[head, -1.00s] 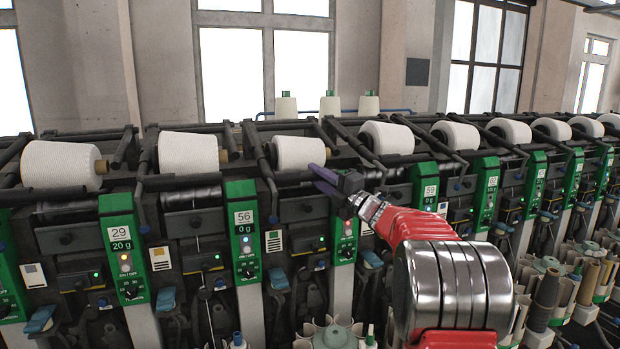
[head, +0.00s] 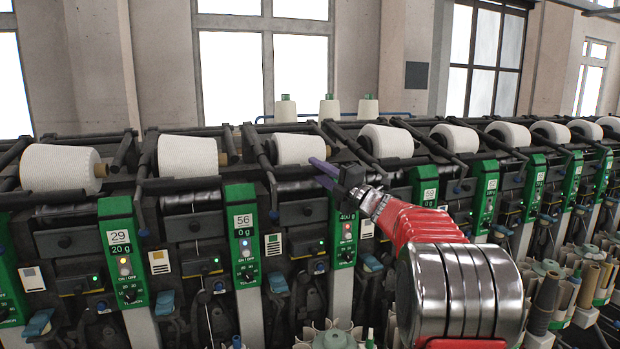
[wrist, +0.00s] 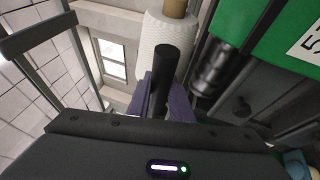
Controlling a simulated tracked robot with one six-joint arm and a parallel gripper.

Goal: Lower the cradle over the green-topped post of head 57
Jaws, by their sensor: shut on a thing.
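My gripper (head: 322,172), with purple fingers, is at the right side of the white cone (head: 299,149) between the heads marked 56 and 59. In the wrist view the fingers (wrist: 163,100) are shut around a dark round bar, the cradle handle (wrist: 163,65). The white cone also shows beyond the bar (wrist: 165,45). The green-topped post (head: 343,235) stands below my gripper. Its screen reads about 400 g, and its number plate is hidden behind the gripper. The cradle is raised above the post's top, as far as I can tell.
Posts marked 56 (head: 241,240) and 29 (head: 122,250) stand to the left, and post 59 (head: 425,187) to the right. A row of white cones runs along the machine, with dark cradle arms (head: 257,150) between them. Bobbin holders (head: 335,338) are below.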

